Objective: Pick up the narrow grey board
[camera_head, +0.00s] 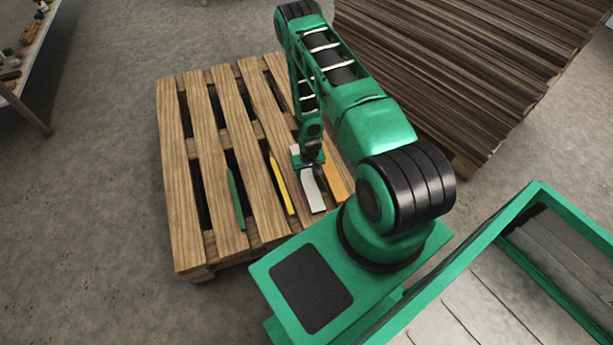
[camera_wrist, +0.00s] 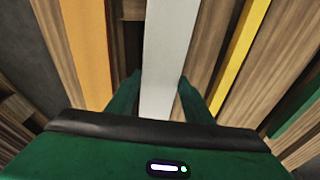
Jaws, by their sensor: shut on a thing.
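The narrow grey board (camera_head: 312,192) lies lengthwise at the pallet, pale grey and flat, between a yellow strip and an orange board. The board's end under my gripper is hidden by the palm. I cannot tell whether the board is raised off the pallet.
The wooden pallet (camera_head: 199,155) also bears an orange board (camera_head: 338,182), a yellow strip (camera_head: 282,187) and a green strip (camera_head: 235,200). A stack of brown planks (camera_head: 450,75) stands behind right. A green-rimmed bin (camera_head: 545,193) is at the lower right. A bench leg is far left.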

